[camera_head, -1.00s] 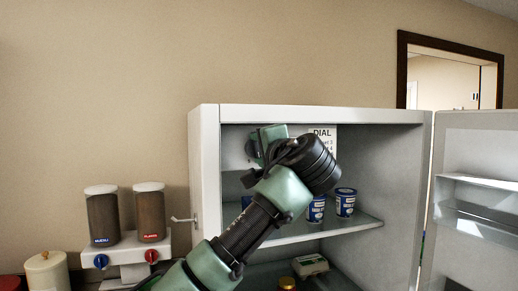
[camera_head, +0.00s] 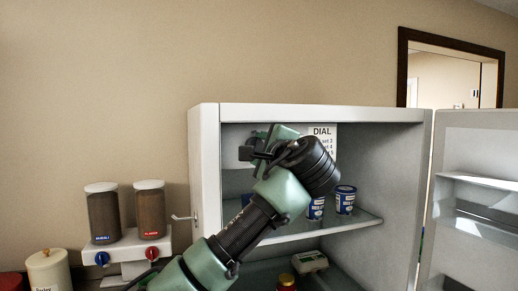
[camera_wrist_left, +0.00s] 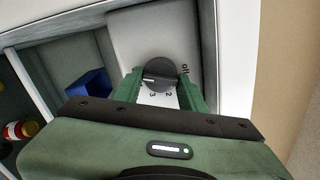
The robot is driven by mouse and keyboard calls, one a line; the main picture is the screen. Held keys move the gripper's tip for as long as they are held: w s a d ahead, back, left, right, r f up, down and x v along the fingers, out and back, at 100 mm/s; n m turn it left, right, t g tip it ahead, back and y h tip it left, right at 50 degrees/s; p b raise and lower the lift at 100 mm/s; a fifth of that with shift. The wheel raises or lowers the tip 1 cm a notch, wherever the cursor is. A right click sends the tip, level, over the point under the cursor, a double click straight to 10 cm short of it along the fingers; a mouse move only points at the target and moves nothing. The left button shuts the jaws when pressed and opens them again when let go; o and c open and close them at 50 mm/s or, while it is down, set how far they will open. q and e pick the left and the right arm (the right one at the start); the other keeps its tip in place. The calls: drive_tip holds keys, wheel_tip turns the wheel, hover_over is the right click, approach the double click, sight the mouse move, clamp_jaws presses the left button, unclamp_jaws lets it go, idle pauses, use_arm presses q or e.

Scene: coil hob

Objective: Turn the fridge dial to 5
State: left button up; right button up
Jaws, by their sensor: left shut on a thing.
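The fridge dial (camera_wrist_left: 160,74) is a dark round knob on a pale grey housing inside the fridge. It shows in the left wrist view, with "off", "2" and "3" marked around it. A pale pointer line on the knob faces the left of that view; other marks are hidden by the gripper. My left gripper (camera_wrist_left: 161,92) has its green fingers on both sides of the knob, shut on it. In the head view my left gripper (camera_head: 262,150) is at the fridge's upper back left, hiding the knob. My right gripper is in neither view.
The fridge (camera_head: 203,165) stands open, its door (camera_head: 475,150) at the right. A "DIAL" notice (camera_head: 322,132) is on the back wall. Blue and white tubs (camera_head: 345,200) stand on the glass shelf beside my arm. Two dispensers (camera_head: 150,210) stand left of the fridge.

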use_arm(q)
drive_tip(key=shift+d+f, duration=0.1)
drive_tip(key=shift+f, duration=0.05)
drive_tip(key=o, duration=1.3)
drive_tip(key=b+v, duration=0.3)
drive_tip(key=v, duration=0.4)
drive_tip(key=shift+s+d+b, duration=0.15)
drive_tip(key=shift+s+b, duration=0.2)
